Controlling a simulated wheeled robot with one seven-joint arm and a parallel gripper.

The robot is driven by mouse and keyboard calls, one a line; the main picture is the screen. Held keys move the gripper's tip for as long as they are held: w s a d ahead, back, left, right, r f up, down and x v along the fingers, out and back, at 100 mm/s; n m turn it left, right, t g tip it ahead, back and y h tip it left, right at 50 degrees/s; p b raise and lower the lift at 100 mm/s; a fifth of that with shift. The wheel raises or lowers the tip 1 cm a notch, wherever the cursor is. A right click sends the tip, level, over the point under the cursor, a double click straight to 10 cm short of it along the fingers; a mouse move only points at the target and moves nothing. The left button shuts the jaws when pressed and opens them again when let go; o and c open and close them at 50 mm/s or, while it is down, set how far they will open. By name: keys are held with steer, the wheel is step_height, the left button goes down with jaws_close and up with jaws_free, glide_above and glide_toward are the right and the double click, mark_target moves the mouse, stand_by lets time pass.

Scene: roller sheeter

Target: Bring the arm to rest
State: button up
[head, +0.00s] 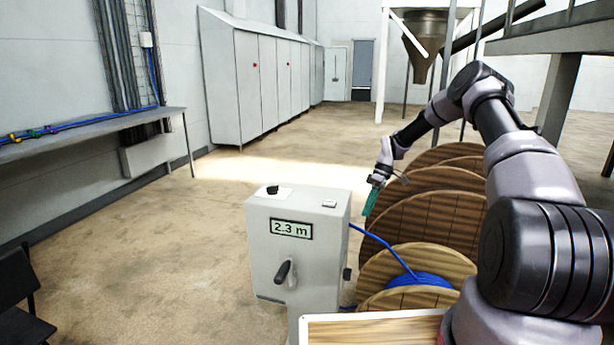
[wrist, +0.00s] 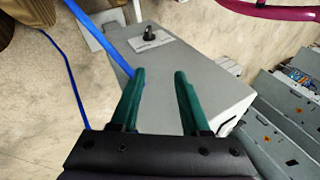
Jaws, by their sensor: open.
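My arm reaches forward from the right side of the head view and bends down at its end. My gripper (head: 369,203) hangs in the air just right of the grey control box, in front of the wooden cable reels. In the wrist view its two green fingers (wrist: 157,76) are spread apart with nothing between them. The top of the grey box (wrist: 195,72) lies beyond the fingertips in that view. I cannot tell how far the fingertips are from the box.
The grey box (head: 265,265) shows "2.3 m" and has a black handle. A blue cable (head: 385,245) runs from it to a wooden reel (head: 440,260). More reels (head: 440,215) stand behind. A bench (head: 95,127) lines the left wall. The floor (head: 160,240) left of the box is clear.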

steer(key=s+r+m+t+h, duration=0.15)
steer(key=s+r, duration=0.35)
steer(key=r, duration=0.6)
steer(key=s+r+m+t+h, duration=0.1)
steer(key=s+r+m+t, duration=0.2)
steer(key=r, duration=0.7)
steer(key=s+r+m+t+h, duration=0.1)
steer(key=s+r+m, duration=0.2)
steer(key=s+r, duration=0.55)
steer(key=s+r+m+t, duration=0.2)
steer(key=s+r+m, duration=0.2)
steer(key=s, duration=0.6)
steer(key=s+r+m+t, duration=0.3)
steer(key=s+r, duration=0.4)
steer(key=s, duration=0.4)
steer(key=shift+d+r+m+y, duration=0.3)
steer(key=shift+r+m+y, duration=0.15)
steer(key=shift+m, duration=0.2)
steer(key=shift+w+t, duration=0.1)
steer(key=shift+t, duration=0.15)
steer(key=shift+c, duration=0.3)
